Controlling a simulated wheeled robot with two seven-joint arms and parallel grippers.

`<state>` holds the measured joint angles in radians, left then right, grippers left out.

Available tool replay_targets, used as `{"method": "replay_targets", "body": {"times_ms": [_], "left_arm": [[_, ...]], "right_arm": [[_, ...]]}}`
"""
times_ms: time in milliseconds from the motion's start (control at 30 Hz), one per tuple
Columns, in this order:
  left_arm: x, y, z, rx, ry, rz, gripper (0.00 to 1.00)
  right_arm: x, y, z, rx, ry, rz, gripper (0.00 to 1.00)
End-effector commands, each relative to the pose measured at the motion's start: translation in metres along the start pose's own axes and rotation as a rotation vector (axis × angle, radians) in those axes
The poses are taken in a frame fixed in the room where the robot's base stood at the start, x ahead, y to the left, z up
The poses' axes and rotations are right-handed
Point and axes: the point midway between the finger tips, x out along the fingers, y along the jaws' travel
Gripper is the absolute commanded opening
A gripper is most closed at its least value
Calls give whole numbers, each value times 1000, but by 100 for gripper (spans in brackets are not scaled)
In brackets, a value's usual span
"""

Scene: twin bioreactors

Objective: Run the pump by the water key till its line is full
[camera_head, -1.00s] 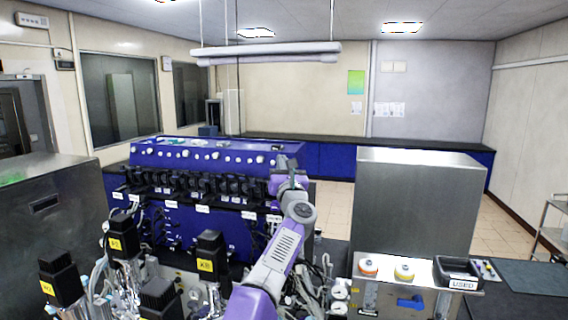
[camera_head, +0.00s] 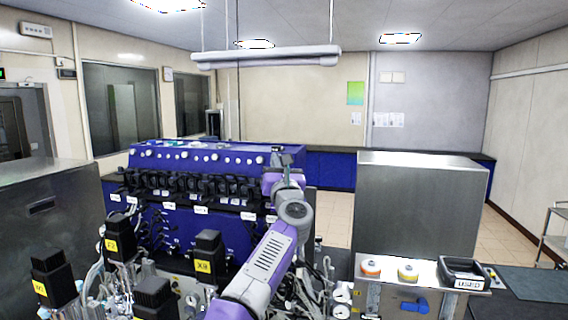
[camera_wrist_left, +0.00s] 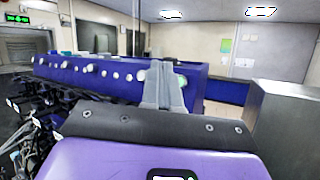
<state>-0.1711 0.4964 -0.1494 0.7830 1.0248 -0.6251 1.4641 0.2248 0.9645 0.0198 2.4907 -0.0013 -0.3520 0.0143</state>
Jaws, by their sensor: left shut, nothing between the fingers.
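The blue pump cabinet (camera_head: 210,158) stands behind the vessels, with a row of white knobs along its top and a row of black pump heads (camera_head: 190,186) with small white labels below. The labels are too small to read, so I cannot tell which pump or key is the water one. My left gripper (camera_head: 288,152) is at the cabinet's right end, near its top. In the left wrist view its fingers (camera_wrist_left: 164,72) are together and empty, in front of the knobbed panel (camera_wrist_left: 105,72). I cannot tell whether the fingertips touch it. My right gripper is not in view.
Motor-topped vessels with yellow tags (camera_head: 207,255) and tubing crowd the front left. A steel cabinet (camera_head: 420,205) stands to the right, with a USED tray (camera_head: 465,270) and two round-capped items (camera_head: 408,271) before it. A steel box (camera_head: 45,220) is at far left.

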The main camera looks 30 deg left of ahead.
Motion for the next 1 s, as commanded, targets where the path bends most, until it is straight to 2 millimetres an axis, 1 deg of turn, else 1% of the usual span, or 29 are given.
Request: {"method": "replay_targets", "body": {"times_ms": [500,1000], "left_arm": [[21,-14,-14,0,1,0,0],[22,-16,-16,0,0,0,0]], "right_arm": [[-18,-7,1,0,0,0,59],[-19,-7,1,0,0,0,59]]}}
